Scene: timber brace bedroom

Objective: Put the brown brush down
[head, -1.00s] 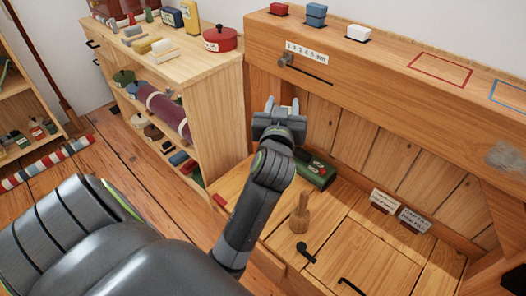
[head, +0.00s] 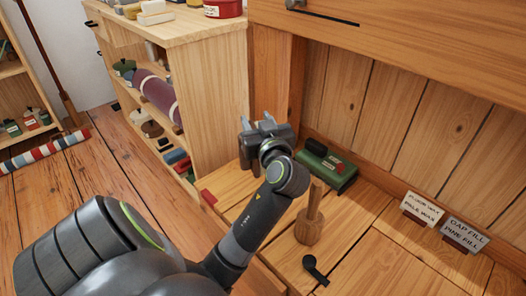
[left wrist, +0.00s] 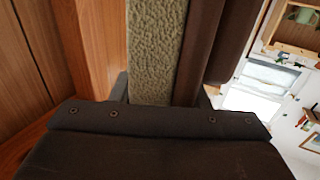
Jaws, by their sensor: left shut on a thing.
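My left gripper (head: 258,124) is above the far left part of the wooden bench top (head: 368,212), beside the end of the shelf unit. In the left wrist view it is shut on the brown brush (left wrist: 192,50), which shows close up as a tan, rough bristle strip beside a dark brown body. The head view hides the brush behind the gripper, and I cannot tell whether it touches the bench. My right gripper is not in view.
A green box-like tool (head: 326,165) lies just right of the gripper. Two label cards (head: 422,208) (head: 467,233) stand at right. A small red piece (head: 209,197) sits at the bench's left edge.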

